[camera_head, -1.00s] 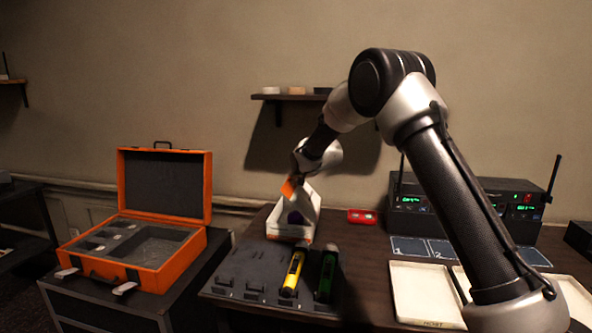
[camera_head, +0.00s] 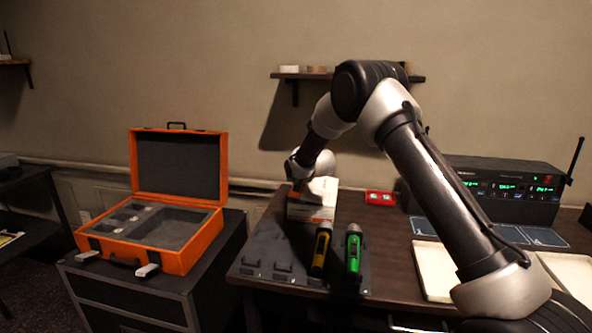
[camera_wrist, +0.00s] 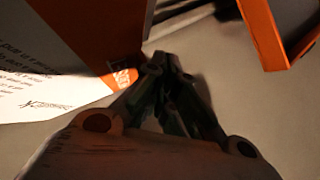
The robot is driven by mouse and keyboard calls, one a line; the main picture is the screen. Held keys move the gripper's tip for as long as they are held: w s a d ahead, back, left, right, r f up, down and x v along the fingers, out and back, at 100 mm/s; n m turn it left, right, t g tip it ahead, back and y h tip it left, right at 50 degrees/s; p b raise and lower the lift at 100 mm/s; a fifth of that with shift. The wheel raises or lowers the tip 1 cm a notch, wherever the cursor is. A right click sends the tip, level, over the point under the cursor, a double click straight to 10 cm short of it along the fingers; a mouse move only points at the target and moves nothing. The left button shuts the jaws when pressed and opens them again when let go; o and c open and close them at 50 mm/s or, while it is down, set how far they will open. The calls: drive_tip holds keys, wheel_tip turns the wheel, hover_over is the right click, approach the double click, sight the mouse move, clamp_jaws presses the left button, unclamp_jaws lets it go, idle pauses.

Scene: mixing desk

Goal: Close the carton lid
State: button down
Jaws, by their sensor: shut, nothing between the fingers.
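The white and orange carton (camera_head: 310,211) stands on the desk behind the dark holder. Its pale lid (camera_head: 322,188) looks lowered over the top, and the inside no longer shows; I cannot tell whether it is fully seated. In the wrist view a white printed carton panel with an orange corner (camera_wrist: 122,78) lies at the left. My gripper (camera_wrist: 162,62) is shut and empty, its fingertips close beside that corner; contact is unclear. In the head view the gripper is at the carton's upper left, its fingers mostly hidden.
A red box (camera_head: 380,198) lies to the right. An open orange case (camera_head: 205,245) stands on the left cabinet. Pale trays (camera_head: 435,272) lie at right.

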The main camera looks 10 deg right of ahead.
drive_tip(key=shift+a+f, duration=0.2)
drive_tip(key=shift+f, duration=0.4)
drive_tip(key=shift+r, duration=0.15)
